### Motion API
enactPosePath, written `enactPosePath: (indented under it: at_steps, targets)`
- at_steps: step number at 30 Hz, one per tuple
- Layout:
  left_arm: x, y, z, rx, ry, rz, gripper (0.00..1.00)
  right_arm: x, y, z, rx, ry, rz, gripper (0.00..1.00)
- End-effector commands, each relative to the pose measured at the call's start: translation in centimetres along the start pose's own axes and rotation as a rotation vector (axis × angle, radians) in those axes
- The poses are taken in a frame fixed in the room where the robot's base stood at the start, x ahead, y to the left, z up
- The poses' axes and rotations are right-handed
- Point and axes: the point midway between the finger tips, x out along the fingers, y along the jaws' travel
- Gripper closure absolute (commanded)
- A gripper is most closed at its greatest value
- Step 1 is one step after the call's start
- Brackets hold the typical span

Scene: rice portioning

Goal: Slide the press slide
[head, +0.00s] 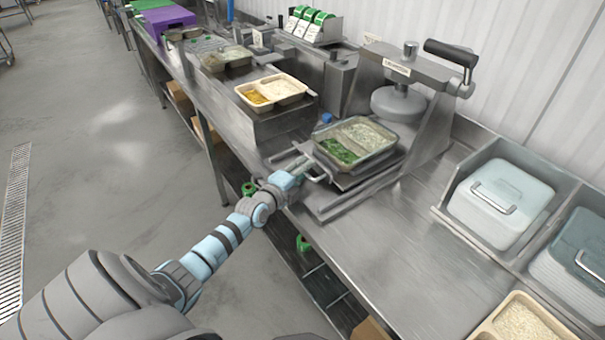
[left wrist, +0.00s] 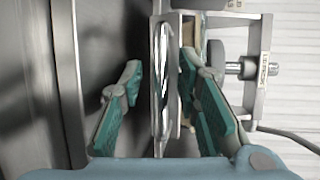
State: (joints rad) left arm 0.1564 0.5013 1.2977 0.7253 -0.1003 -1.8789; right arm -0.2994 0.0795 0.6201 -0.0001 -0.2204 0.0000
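The press (head: 400,95) stands on the steel counter, with its crank at the top right. Its slide (head: 345,180) is out at the front and carries a two-part tray (head: 378,158) with green food and rice. The slide's handle (head: 316,174) faces my left gripper (head: 296,176). In the left wrist view the handle (left wrist: 161,75) stands between the two fingers of my left gripper (left wrist: 160,90). The fingers are apart, with a clear gap between the left one and the handle. My right gripper is in neither view.
Lidded bins (head: 500,205) and a rice tray (head: 520,322) are at the right. The counter (head: 400,235) in front of the press is clear.

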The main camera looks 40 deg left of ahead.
Motion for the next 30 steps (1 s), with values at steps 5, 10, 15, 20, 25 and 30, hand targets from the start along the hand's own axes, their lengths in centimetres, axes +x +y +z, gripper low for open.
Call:
enactPosePath:
  at_steps: [5,10,15,20,25,30]
  targets:
    - [-0.1,-0.1,0.0,0.000,0.000,0.000,0.86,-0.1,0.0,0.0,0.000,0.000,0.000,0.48]
    - [-0.1,-0.1,0.0,0.000,0.000,0.000,1.00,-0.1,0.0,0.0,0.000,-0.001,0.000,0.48]
    - [-0.1,-0.1,0.0,-0.001,0.000,0.000,1.00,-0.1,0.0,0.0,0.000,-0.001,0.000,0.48]
    - [0.1,-0.1,-0.1,-0.002,0.000,-0.001,1.00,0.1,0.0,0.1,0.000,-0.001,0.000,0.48]
    - [1.2,-0.1,-0.4,-0.003,-0.003,-0.003,1.00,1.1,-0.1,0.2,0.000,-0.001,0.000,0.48]
    - [3.4,-0.5,-0.6,-0.005,-0.016,-0.005,1.00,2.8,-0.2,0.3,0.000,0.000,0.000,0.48]
